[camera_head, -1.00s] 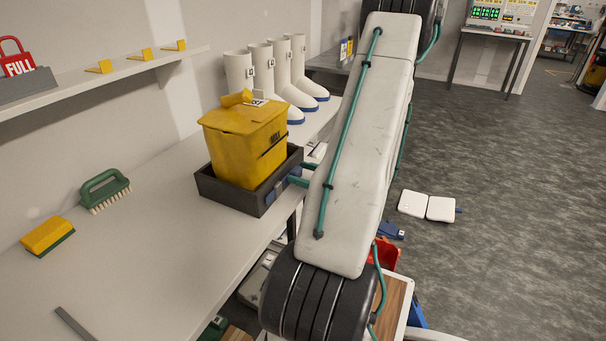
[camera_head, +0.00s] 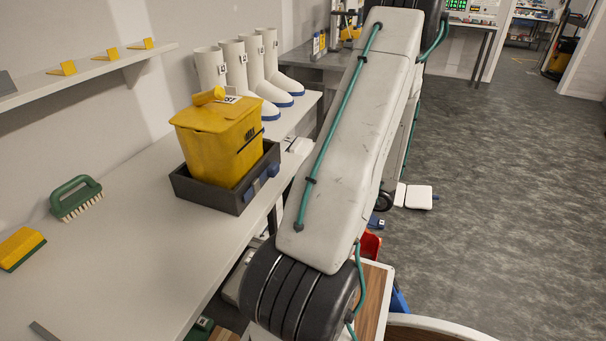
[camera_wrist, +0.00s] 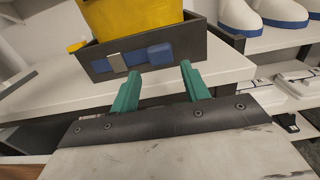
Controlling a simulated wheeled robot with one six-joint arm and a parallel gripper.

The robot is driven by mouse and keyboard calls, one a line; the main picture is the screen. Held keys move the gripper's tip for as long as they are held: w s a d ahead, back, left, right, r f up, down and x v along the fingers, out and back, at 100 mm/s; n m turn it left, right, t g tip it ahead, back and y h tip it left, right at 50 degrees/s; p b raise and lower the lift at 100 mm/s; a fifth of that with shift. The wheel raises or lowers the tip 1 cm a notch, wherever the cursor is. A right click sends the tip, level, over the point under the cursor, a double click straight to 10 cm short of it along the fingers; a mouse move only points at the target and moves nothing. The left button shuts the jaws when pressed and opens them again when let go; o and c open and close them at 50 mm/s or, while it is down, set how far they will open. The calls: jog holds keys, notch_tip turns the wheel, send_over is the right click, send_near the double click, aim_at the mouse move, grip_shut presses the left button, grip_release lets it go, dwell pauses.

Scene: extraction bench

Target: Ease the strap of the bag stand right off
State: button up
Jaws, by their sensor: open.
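The bag stand (camera_head: 207,192) is a dark open tray on the bench, with a yellow lidded bag or bin (camera_head: 215,143) in it. It also shows in the wrist view (camera_wrist: 195,45). The strap (camera_wrist: 160,53) is a blue band with a grey buckle piece on the stand's near wall; it also shows in the head view (camera_head: 259,184). My gripper (camera_wrist: 157,74) is open, its two green fingers apart and pointing at that wall. Nothing is between the fingers. They look just short of the strap, but the exact gap is unclear. In the head view my arm hides the gripper.
White boots (camera_head: 240,75) stand behind the bag stand on the bench (camera_head: 120,230). A green brush (camera_head: 76,197) and a yellow sponge block (camera_head: 20,247) lie at left. A shelf (camera_head: 90,68) runs along the wall. Open floor (camera_head: 480,180) lies at right.

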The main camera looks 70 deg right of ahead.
jog(key=shift+d+f+n+y, duration=0.15)
jog(key=shift+d+f+n, duration=0.25)
jog(key=shift+d, duration=0.2)
jog(key=shift+d+f+n+y, duration=0.15)
jog(key=shift+d+f+n, duration=0.1)
jog(key=shift+d+n, duration=0.25)
grip_shut()
jog(key=n+y, duration=0.4)
jog(key=n, duration=1.5)
send_near(279, 155)
jog(key=shift+g, duration=0.3)
jog(key=x, duration=0.6)
jog(key=shift+a+r, duration=0.1)
jog(key=shift+r, duration=0.2)
jog(key=a, duration=0.2)
jog(key=shift+a, duration=1)
